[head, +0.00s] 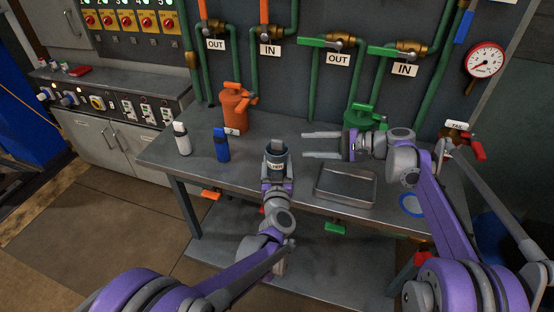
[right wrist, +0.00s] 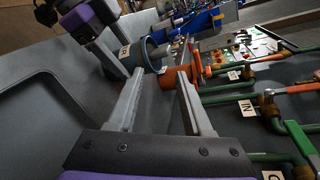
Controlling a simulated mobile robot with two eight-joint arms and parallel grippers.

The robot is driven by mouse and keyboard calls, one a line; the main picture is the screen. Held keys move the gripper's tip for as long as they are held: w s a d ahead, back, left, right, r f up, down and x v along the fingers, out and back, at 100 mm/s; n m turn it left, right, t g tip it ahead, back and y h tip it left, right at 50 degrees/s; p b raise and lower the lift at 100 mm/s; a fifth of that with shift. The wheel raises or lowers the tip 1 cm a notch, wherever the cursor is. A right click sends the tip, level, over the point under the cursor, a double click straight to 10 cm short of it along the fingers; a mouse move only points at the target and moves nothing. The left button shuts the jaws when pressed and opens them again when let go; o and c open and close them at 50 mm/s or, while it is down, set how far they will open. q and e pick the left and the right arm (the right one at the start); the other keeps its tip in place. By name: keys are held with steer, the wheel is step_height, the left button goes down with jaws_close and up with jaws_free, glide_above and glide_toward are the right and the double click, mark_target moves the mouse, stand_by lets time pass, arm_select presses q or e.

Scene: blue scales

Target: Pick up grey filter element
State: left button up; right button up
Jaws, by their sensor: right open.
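A grey block-like piece (head: 277,146), likely the grey filter element, stands upright in the mouth of a dark blue-grey cup (head: 276,162) with a white label. My left gripper (head: 276,175) is at this cup and appears shut on it, near the table's front edge. The cup also shows in the right wrist view (right wrist: 154,54), beyond my fingers. My right gripper (head: 322,145) is open and empty, to the right of the cup, its fingers pointing left and apart from it. A white-grey bottle-like piece (head: 182,139) and a blue one (head: 221,145) stand on the table at left.
The steel table (head: 160,150) carries an orange canister (head: 235,110), a green canister (head: 362,115) behind my right gripper, a shallow metal tray (head: 345,200) at front right and a blue ring (head: 411,204). Green pipes and valves line the wall behind.

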mark_target(277, 140)
steer(key=a+m+y, duration=0.1)
steer(key=a+m, duration=0.2)
steer(key=m, duration=0.1)
steer(key=w+a+m, duration=0.1)
steer(key=a+m, duration=0.2)
steer(key=m, duration=0.1)
steer(key=w+a+f+m+t+y, duration=0.1)
steer(key=a+m, duration=0.2)
steer(key=m, duration=0.1)
steer(key=shift+w+a+m+y, duration=0.15)
steer(key=shift+a+m+y, duration=0.15)
steer(key=shift+a+m, duration=0.1)
steer(key=shift+d, duration=0.1)
jaws_close()
stand_by(1.4)
